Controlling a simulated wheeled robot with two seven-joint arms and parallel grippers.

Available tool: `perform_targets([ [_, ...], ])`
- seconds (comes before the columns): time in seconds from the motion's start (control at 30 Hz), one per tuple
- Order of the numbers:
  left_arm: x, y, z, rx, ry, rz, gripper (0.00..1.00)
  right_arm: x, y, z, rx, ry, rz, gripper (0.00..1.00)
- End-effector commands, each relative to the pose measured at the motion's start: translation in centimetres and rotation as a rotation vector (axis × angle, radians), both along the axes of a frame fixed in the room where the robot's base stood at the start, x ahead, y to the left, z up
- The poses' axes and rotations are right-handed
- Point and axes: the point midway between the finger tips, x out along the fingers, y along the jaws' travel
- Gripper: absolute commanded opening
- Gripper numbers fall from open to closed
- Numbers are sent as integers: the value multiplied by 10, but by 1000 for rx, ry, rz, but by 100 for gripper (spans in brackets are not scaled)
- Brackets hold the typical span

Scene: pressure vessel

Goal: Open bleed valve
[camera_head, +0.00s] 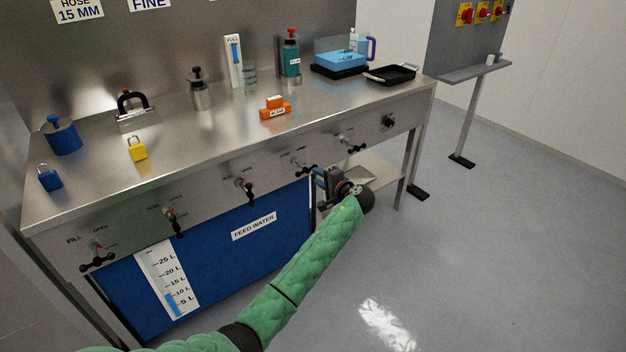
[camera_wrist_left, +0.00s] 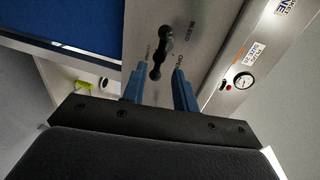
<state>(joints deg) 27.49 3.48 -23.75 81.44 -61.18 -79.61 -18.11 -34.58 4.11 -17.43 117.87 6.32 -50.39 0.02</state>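In the left wrist view, the bleed valve is a black lever handle (camera_wrist_left: 160,55) with rounded ends on the steel front panel, beside the printed word BLEED. The two blue fingers of my left gripper (camera_wrist_left: 159,82) stand apart, with the handle in line with the gap and just beyond the tips. I see no clear contact. In the head view, my left gripper (camera_head: 322,178) is at the bench front, near a black valve handle (camera_head: 304,167) whose label is too small to read. The black wrist partly hides what is behind it. My right gripper is out of view.
Several similar black handles line the steel bench front (camera_head: 205,190). A blue feed water tank (camera_head: 215,255) is below, with a lower shelf (camera_head: 375,174) to its right. Padlocks, bottles and a black tray (camera_head: 391,76) stand on top.

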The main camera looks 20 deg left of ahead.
Motion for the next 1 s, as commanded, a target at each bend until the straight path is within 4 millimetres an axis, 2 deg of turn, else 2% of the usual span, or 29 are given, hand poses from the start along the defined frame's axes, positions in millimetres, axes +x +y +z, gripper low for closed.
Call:
perform_targets([
  [0.5,38,50,-12,0,1,0,29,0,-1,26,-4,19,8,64],
  [0.7,45,58,-15,-2,0,-1,29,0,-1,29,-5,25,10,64],
  [0.97,45,59,-15,-2,0,-1,29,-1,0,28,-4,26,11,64],
  [1.0,45,59,-15,-2,0,-1,21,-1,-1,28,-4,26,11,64],
])
